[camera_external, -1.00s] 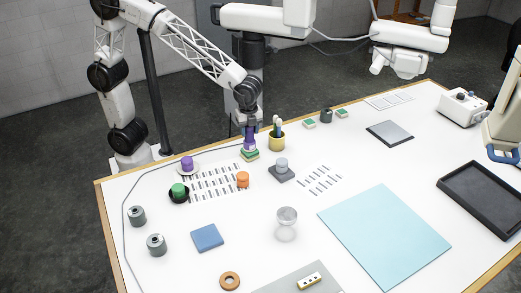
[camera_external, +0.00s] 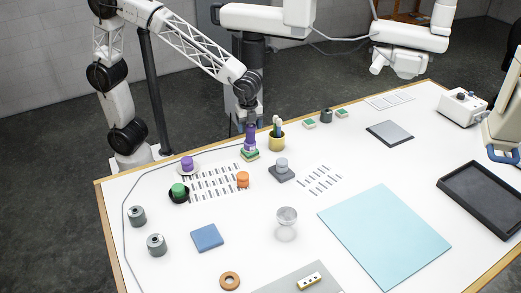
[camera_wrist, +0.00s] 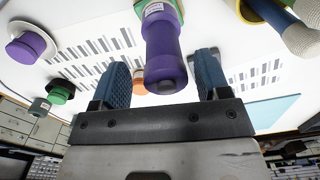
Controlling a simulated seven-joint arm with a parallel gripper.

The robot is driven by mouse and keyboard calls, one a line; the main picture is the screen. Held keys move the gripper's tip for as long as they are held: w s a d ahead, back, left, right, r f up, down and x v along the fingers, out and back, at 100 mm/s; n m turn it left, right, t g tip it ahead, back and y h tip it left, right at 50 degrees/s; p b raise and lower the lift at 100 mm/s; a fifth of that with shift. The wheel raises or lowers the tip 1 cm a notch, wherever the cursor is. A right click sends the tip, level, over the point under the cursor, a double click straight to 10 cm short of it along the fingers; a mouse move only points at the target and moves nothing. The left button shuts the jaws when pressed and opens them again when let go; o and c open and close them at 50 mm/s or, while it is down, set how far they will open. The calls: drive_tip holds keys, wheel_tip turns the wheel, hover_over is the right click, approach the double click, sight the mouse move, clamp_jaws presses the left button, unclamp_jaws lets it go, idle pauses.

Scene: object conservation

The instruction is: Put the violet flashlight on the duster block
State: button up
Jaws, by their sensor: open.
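The violet flashlight (camera_external: 250,137) stands upright on the green-and-pale duster block (camera_external: 250,156) near the table's back edge. My gripper (camera_external: 248,118) is just above the flashlight's top end, with nothing gripped. In the wrist view the violet flashlight (camera_wrist: 164,48) shows between and beyond my open blue fingers (camera_wrist: 163,72), with visible gaps on both sides. The duster block is mostly hidden behind the flashlight in the wrist view.
A yellow pot (camera_external: 277,141) with brushes stands close right of the flashlight. A grey weight on a dark block (camera_external: 281,172) is in front. A violet piece (camera_external: 187,163), a green piece (camera_external: 179,191) and an orange piece (camera_external: 243,180) stand nearby.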

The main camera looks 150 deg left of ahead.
wheel_tip(320, 180, up, 10)
idle(0.5)
drive_tip(key=shift+d, duration=0.15)
idle(0.4)
drive_tip(key=s+d+t, duration=0.1)
drive_tip(key=s+d, duration=0.2)
drive_tip(key=d, duration=2.3)
drive_tip(key=s+d+f, duration=0.3)
drive_tip(key=s+d, duration=0.3)
drive_tip(key=d, duration=0.3)
drive_tip(key=s+d+f+n+t, duration=0.1)
drive_tip(key=s+d+f, duration=0.3)
drive_tip(key=d, duration=0.5)
drive_tip(key=s, duration=0.2)
drive_tip(key=shift+s+n+t, duration=0.3)
